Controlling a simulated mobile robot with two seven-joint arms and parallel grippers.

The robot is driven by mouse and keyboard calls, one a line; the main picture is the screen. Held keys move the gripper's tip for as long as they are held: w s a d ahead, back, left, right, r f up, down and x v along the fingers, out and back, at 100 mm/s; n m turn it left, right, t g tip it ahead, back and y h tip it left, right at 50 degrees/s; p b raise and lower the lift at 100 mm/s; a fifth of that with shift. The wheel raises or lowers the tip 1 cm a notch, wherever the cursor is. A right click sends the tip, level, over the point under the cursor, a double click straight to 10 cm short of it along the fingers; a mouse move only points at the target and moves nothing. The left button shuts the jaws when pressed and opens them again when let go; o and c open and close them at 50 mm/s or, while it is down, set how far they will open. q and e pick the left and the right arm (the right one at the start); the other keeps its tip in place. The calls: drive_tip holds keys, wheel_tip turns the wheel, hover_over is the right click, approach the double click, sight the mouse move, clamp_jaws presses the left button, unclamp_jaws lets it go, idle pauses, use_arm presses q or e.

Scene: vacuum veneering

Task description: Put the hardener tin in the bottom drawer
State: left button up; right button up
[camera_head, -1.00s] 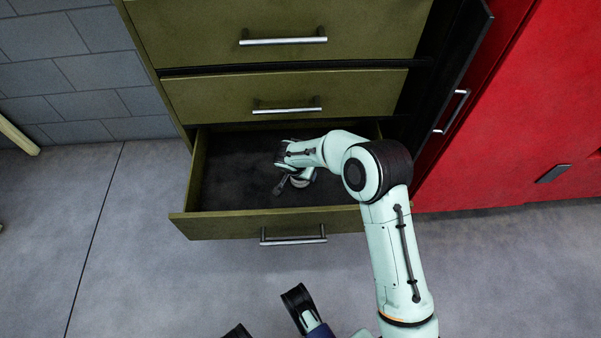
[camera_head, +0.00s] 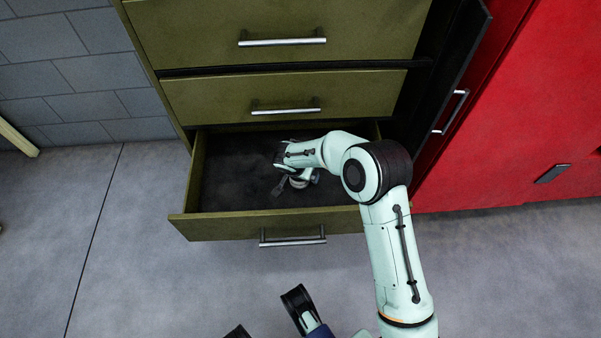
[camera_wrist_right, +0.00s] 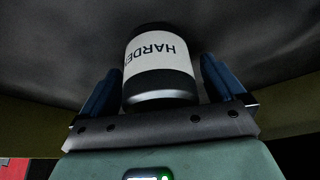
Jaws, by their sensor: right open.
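The hardener tin (camera_wrist_right: 160,62) is a dark cylinder with a white label reading "HARDE…". In the right wrist view it stands between the two blue fingers of my right gripper (camera_wrist_right: 158,85), with a gap visible on each side. The gripper is open around it. In the head view my right gripper (camera_head: 289,183) reaches down inside the open bottom drawer (camera_head: 215,226), and a small part of the tin (camera_head: 300,182) shows under the wrist. The wrist hides most of the tin.
The middle drawer (camera_head: 220,98) and upper drawer (camera_head: 190,30) above are shut. A dark open door (camera_head: 462,75) and a red cabinet (camera_head: 530,130) stand to the right. The drawer's left half is empty. Grey floor (camera_head: 140,270) lies clear at the left.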

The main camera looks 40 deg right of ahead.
use_arm(q)
drive_tip(key=w+r+t+p, duration=0.2)
drive_tip(key=w+r, duration=0.2)
drive_tip(key=w, duration=0.1)
drive_tip(key=shift+w+d+r, duration=0.25)
drive_tip(key=shift+w+d, duration=0.05)
drive_tip(key=shift+d, duration=0.1)
use_arm(e)
drive_tip(key=v, duration=1.2)
